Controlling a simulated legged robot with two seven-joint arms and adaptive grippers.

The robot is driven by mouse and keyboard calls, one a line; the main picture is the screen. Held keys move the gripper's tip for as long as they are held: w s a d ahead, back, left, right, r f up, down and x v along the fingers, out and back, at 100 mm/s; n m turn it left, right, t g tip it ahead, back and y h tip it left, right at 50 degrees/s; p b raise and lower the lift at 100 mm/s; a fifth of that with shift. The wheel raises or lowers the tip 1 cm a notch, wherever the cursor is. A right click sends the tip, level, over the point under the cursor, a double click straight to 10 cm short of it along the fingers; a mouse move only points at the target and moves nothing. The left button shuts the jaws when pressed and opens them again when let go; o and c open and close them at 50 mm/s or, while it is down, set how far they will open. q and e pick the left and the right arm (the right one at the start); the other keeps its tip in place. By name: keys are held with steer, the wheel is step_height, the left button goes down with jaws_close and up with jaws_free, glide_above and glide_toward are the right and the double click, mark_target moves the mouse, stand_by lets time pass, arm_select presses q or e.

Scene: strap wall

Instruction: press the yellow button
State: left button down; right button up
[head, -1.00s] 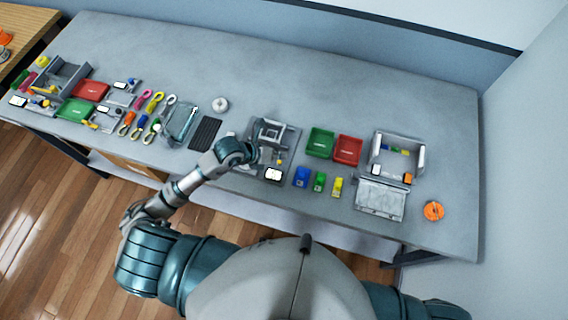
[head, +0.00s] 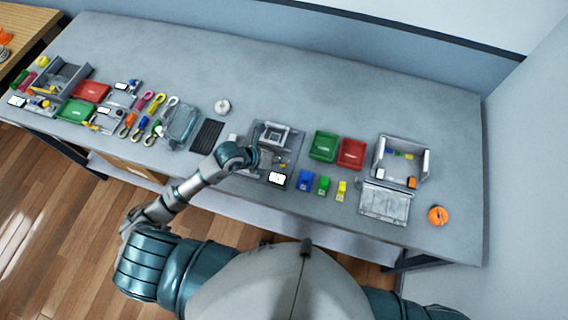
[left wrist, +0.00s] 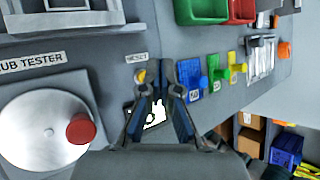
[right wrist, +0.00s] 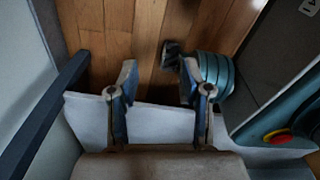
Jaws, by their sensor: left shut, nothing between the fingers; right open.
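The yellow button (left wrist: 140,76) is small and sits just under the RESET label on the grey rub tester panel in the left wrist view. In the head view a small yellow spot on the grey tester (head: 283,165) appears to be it. My left gripper (left wrist: 167,72) is shut and empty, with its fingertips above the panel, just right of the button in the picture. I cannot tell whether a finger touches it. The left fingers are hard to see in the head view. My right gripper (right wrist: 160,78) is open and empty over the wooden floor.
The tester's silver disc with a red knob (left wrist: 80,129) stands left of the left gripper. A white display (left wrist: 155,115) lies partly behind its fingers. The table's back is clear.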

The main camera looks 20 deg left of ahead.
arm_select(q)
steer(key=shift+a, duration=0.5)
steer(key=shift+d, duration=0.75)
steer(key=shift+d+f, duration=0.15)
steer(key=shift+f, duration=0.15)
steer(key=shift+a, duration=0.6)
steer(key=shift+f, duration=0.15)
arm_select(e)
steer(key=shift+a+f, duration=0.1)
steer(key=shift+a, duration=1)
